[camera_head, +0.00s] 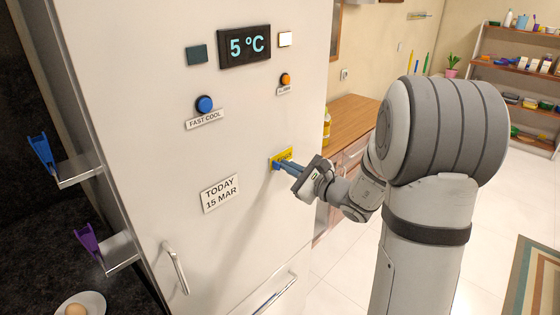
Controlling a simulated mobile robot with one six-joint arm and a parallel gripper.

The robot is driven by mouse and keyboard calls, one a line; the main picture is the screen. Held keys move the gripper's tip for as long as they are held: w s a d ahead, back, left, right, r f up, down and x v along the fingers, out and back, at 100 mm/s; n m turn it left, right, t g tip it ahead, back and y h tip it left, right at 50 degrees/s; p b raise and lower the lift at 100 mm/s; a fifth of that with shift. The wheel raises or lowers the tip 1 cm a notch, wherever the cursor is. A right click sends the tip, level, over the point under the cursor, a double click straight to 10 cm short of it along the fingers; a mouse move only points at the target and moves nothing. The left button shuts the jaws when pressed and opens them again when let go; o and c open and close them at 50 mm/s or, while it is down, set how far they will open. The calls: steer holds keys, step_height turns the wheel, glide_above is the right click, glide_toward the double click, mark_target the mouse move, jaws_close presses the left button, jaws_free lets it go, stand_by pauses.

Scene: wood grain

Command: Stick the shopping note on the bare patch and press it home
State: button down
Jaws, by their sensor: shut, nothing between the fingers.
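The yellow shopping note (283,154) is flat against the white fridge door (235,140), right of the date label and below the orange button. Its lower part is hidden behind my gripper, and its writing is too small to read. My gripper (277,165) is shut and empty, with its blue fingertips at the note's lower left. I cannot tell whether the fingertips touch the note. Any bare patch behind the note is hidden.
On the door are a "TODAY 15 MAR" label (220,193), a blue button (205,104), an orange button (285,79) and a 5 °C display (244,46). A door handle (176,268) sticks out lower left. Clear floor lies right.

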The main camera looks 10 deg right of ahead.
mark_target(291, 154)
steer(key=shift+w+a, duration=0.3)
steer(key=shift+w, duration=0.1)
steer(key=shift+d, duration=0.1)
steer(key=shift+w+d+b, duration=0.15)
steer(key=shift+w+d, duration=0.2)
steer(key=shift+d, duration=0.25)
steer(key=shift+w+d+b, duration=0.15)
steer(key=shift+w+d, duration=0.2)
steer(key=shift+d, duration=0.2)
steer(key=shift+w+d, duration=0.1)
steer(key=shift+w+d, duration=0.85)
steer(key=shift+d, duration=0.1)
steer(key=shift+a, duration=0.1)
steer(key=shift+s+a+b, duration=0.7)
steer(key=shift+s+a, duration=0.1)
steer(key=shift+a, duration=0.35)
